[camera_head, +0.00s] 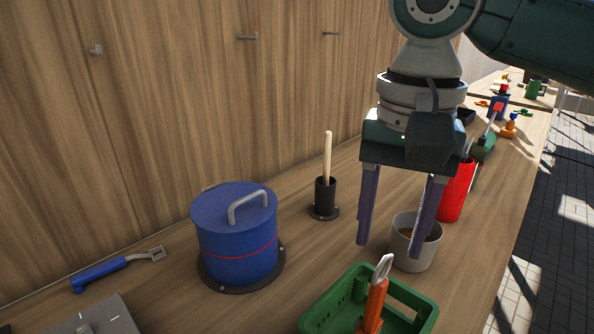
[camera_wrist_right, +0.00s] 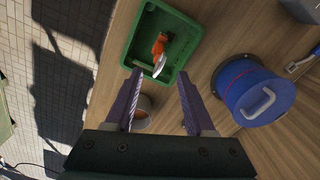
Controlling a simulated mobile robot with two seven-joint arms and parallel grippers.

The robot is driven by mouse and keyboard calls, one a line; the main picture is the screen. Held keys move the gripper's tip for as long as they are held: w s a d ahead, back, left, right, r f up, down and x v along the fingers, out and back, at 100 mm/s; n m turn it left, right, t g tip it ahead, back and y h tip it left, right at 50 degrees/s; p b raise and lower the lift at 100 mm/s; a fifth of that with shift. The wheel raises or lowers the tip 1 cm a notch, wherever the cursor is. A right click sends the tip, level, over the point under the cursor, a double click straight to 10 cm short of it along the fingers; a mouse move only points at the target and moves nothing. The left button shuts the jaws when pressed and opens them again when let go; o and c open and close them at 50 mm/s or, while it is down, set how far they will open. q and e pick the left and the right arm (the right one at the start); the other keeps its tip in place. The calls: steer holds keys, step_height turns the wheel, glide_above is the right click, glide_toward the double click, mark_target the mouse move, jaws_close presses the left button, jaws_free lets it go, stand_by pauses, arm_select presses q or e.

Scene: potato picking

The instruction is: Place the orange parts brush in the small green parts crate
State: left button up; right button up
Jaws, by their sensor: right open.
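The orange parts brush (camera_head: 374,306) is in the small green parts crate (camera_head: 330,301) at the bottom of the head view. Its handle is down in the crate and its pale tip points up, tilted, above the rim. In the right wrist view the brush (camera_wrist_right: 159,46) lies inside the walls of the crate (camera_wrist_right: 128,45). My right gripper (camera_head: 390,250) is open and empty, fingers down, behind the crate and in front of part of a grey cup. Its fingertips (camera_wrist_right: 160,77) also show in the right wrist view, apart from the brush. My left gripper is not in view.
A blue lidded pot (camera_head: 237,245) stands left of the crate. The grey cup (camera_head: 412,262) and a red container (camera_head: 453,195) stand close to the right gripper. A black holder with a wooden stick (camera_head: 325,195) is behind. A blue-handled tool (camera_head: 100,273) lies left.

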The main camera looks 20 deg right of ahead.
step_height(320, 180, up, 3)
steer(key=shift+r, duration=0.1)
steer(key=s+a+f+n+t+y, duration=0.2)
steer(key=s+a+f+n, duration=0.5)
steer(key=a+f, duration=0.15)
steer(key=s+d+f+n+t+h, duration=0.1)
steer(key=s+d+n, duration=0.3)
steer(key=s, duration=0.5)
steer(key=shift+d+t+h, duration=0.3)
steer(key=shift+d+h, duration=0.1)
steer(key=shift+d, duration=0.3)
